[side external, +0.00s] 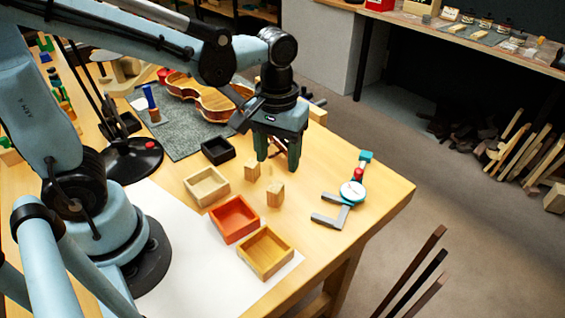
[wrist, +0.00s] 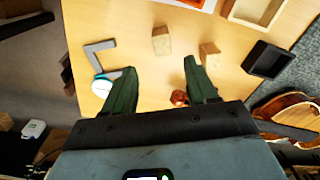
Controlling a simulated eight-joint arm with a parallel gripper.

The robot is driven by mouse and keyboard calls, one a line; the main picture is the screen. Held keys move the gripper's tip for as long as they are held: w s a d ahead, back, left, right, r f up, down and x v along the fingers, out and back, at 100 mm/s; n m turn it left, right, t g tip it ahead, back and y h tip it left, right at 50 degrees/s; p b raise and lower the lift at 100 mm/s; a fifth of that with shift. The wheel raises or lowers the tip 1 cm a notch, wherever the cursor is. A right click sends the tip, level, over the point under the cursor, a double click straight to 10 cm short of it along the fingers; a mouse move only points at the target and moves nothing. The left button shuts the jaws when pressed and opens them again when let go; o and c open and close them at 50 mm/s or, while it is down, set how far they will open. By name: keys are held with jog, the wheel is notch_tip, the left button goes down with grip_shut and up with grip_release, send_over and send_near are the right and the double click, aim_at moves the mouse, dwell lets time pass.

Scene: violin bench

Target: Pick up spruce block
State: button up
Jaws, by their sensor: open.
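Two small pale wooden blocks stand on the bench below and in front of my gripper (side external: 278,161). One block (side external: 275,194) is nearer the caliper gauge and shows in the wrist view (wrist: 161,41). The other block (side external: 252,170) is nearer the black tray and also shows in the wrist view (wrist: 209,55). I cannot tell which of the two is spruce. My gripper (wrist: 160,67) is open, pointing down above the bench, with both blocks beyond its fingertips. A small reddish-brown piece (wrist: 179,98) shows between the fingers in the wrist view.
The caliper gauge (side external: 345,196) lies near the bench edge. A violin body (side external: 208,100) rests on a grey mat (side external: 190,139).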

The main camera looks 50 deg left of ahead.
aim_at(276, 185)
jog(key=shift+s+a+f, duration=0.1)
jog(key=shift+f, duration=2.3)
jog(key=shift+a+f, duration=0.1)
jog(key=shift+f, duration=2.3)
jog(key=c, duration=1)
jog(key=shift+r, duration=0.25)
